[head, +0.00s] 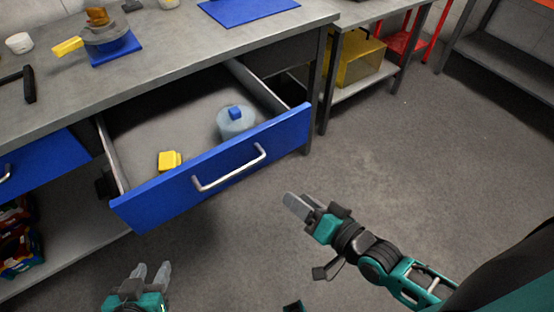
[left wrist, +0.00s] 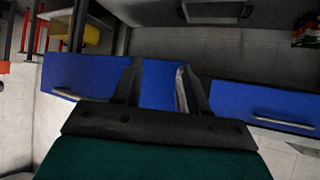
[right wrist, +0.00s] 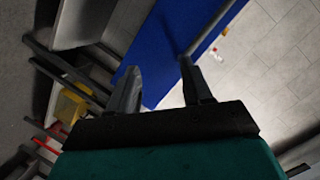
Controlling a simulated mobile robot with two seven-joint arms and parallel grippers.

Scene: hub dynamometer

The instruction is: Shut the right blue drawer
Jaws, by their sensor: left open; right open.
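The right blue drawer (head: 215,172) is pulled well out from under the grey workbench in the head view. Its front carries a silver bar handle (head: 229,168). A yellow block (head: 169,160) and a translucent round container with a blue top (head: 236,121) lie inside. My right gripper (head: 299,206) is open and empty, in front of and right of the handle, apart from it in the head view. The right wrist view shows a blue panel (right wrist: 172,38) beyond its fingers. My left gripper (head: 151,270) is open and empty, in front of the drawer's left end. Blue fronts (left wrist: 85,76) show past its fingers.
A left blue drawer (head: 45,165) sits beside the open one, with its own handle. The workbench top (head: 170,65) holds several items. A yellow bin (head: 360,60) stands on a shelf at the right. The floor (head: 400,165) right of the drawer is clear.

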